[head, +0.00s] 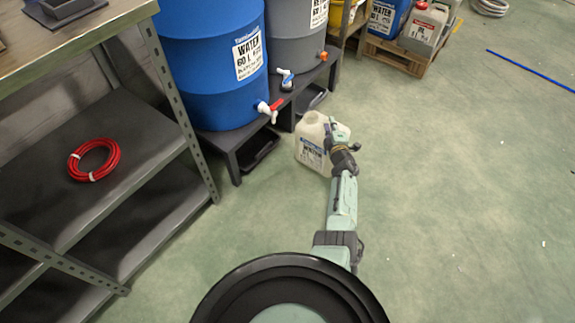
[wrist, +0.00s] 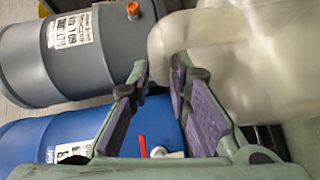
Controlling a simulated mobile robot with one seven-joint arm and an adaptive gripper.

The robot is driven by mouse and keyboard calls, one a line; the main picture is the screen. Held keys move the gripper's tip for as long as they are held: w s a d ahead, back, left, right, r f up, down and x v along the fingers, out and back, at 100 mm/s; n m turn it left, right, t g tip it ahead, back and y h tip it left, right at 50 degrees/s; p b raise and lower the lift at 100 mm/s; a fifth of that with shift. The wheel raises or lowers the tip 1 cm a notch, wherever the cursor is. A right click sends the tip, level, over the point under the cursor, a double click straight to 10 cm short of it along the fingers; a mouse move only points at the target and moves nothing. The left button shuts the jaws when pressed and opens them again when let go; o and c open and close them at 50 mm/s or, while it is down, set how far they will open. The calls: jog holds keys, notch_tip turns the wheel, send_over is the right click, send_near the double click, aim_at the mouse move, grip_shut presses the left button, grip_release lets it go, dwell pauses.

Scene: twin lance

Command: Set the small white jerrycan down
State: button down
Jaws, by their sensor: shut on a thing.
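The small white jerrycan (head: 308,140), with a printed label on its side, is at the far end of my arm, in front of the low dark stand. In the wrist view the jerrycan (wrist: 235,65) fills the upper right as a pale translucent body. My gripper (head: 333,132) is at the jerrycan's top right and is shut on it. In the wrist view my gripper (wrist: 166,82) shows two fingers with purple pads and a gap between the tips. I cannot tell whether the jerrycan's base touches the floor.
A blue water barrel (head: 210,65) and a grey one (head: 297,40) with taps stand on the dark stand (head: 232,160). A metal shelf with a red hose coil (head: 93,160) is at left. A pallet (head: 395,57) with cans is at the back. The green floor (head: 460,190) at right is mostly clear.

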jog(key=s+a+f+b, duration=0.1)
jog(key=a+f, duration=0.1)
jog(key=a, duration=0.5)
jog(key=s+a+f+b, duration=0.1)
jog(key=s+a+f, duration=0.1)
jog(key=a, duration=0.6)
jog(key=shift+f+b, duration=0.35)
jog(key=shift+s+f, duration=0.1)
jog(key=shift+f, duration=0.15)
jog(key=c, duration=1.5)
grip_release()
